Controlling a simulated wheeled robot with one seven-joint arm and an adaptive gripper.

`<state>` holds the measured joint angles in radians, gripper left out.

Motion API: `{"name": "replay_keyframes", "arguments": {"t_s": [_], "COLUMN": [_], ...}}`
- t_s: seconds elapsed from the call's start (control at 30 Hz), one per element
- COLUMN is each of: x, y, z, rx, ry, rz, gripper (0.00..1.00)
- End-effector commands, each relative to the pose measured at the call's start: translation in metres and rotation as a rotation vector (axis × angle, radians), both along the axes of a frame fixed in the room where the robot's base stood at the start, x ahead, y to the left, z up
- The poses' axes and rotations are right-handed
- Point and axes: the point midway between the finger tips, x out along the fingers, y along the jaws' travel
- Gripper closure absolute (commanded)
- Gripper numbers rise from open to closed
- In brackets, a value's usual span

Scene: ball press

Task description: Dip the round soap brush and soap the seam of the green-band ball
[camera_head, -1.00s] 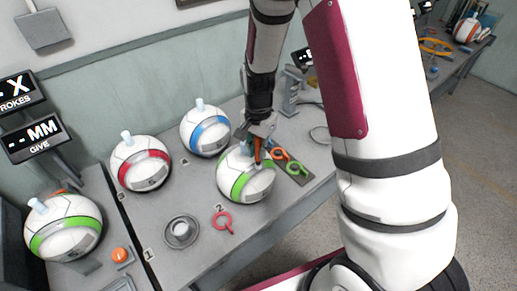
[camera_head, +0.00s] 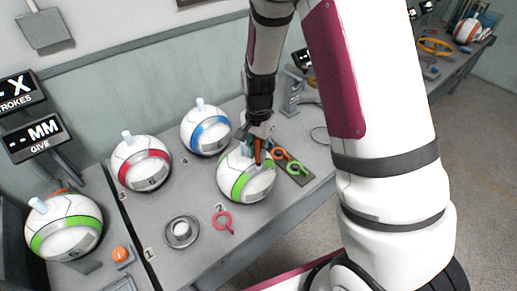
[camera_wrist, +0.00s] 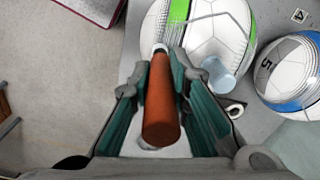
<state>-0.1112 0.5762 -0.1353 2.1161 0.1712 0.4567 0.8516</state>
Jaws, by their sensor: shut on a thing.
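My gripper (camera_head: 258,137) is shut on the brush, whose orange-brown handle (camera_wrist: 161,105) stands between the finger pads in the wrist view. The brush's far end, with a pale collar, points at a white ball with a green band (camera_head: 240,186). This ball also shows in the wrist view (camera_wrist: 228,38). The brush tip is at or very near the ball beside the band; I cannot tell whether it touches. A pale blue plug (camera_wrist: 219,75) stands on the ball. A second green-band ball (camera_head: 66,240) sits at the far left. I cannot identify a soap pot with certainty.
A red-band ball (camera_head: 141,167) and a blue-band ball (camera_head: 206,131) stand behind. A round grey dish (camera_head: 181,232) and red ring tool (camera_head: 222,221) lie in front. Orange (camera_head: 281,153) and green (camera_head: 297,168) ring tools lie right of the ball. Table between them is mostly clear.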

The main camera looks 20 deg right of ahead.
Motion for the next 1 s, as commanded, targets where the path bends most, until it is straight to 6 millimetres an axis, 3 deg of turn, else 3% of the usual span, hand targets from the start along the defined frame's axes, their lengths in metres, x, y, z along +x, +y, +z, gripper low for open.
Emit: {"name": "replay_keyframes", "arguments": {"t_s": [0.6,1.0], "x": [0.000,0.000], "y": [0.000,0.000], "z": [-0.011,0.006], "rx": [0.000,-0.001], "ry": [0.000,-0.003], "rz": [0.001,0.000], "gripper": [1.00,1.00]}}
